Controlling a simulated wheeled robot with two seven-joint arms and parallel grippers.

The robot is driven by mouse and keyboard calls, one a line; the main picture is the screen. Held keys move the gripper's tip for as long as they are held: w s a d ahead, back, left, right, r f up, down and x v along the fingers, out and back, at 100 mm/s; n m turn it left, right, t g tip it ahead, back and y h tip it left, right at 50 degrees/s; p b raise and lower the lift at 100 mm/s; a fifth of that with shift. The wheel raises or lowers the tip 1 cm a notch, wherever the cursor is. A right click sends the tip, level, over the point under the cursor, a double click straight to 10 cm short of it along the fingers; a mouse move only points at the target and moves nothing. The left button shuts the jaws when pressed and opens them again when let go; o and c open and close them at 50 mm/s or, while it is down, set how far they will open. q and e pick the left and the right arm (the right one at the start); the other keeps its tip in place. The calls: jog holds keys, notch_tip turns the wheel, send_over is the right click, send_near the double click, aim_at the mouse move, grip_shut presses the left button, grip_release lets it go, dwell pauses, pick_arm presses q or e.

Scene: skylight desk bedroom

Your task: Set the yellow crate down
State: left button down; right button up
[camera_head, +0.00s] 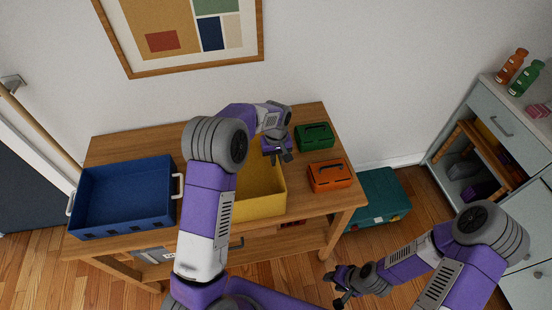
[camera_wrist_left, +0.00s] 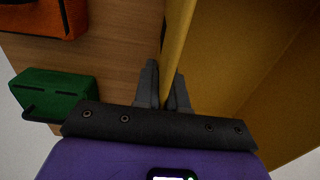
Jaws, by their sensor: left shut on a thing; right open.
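The yellow crate (camera_head: 264,191) is at the middle of the wooden table in the head view, partly hidden behind my left arm. My left gripper (camera_head: 279,156) is shut on the crate's right wall near its back corner. The left wrist view shows the yellow wall (camera_wrist_left: 178,38) between the two fingers (camera_wrist_left: 165,88). The crate looks upright, and I cannot tell whether its base touches the table (camera_head: 317,202). My right gripper (camera_head: 341,284) is open and empty, low in front of the table's right end.
A blue crate (camera_head: 124,197) with white handles stands at the table's left. A green toolbox (camera_head: 314,137) and an orange toolbox (camera_head: 329,176) stand right of the yellow crate. A teal case (camera_head: 377,199) is on the floor beyond the table's right end. A cabinet (camera_head: 510,140) stands at the right.

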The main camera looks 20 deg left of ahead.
pick_arm(q)
jog(key=shift+f, duration=0.15)
jog(key=c, duration=1.2)
grip_release()
notch_tip(320, 180, up, 12)
jog(key=shift+r+p, duration=0.2)
jog(key=shift+p, duration=0.65)
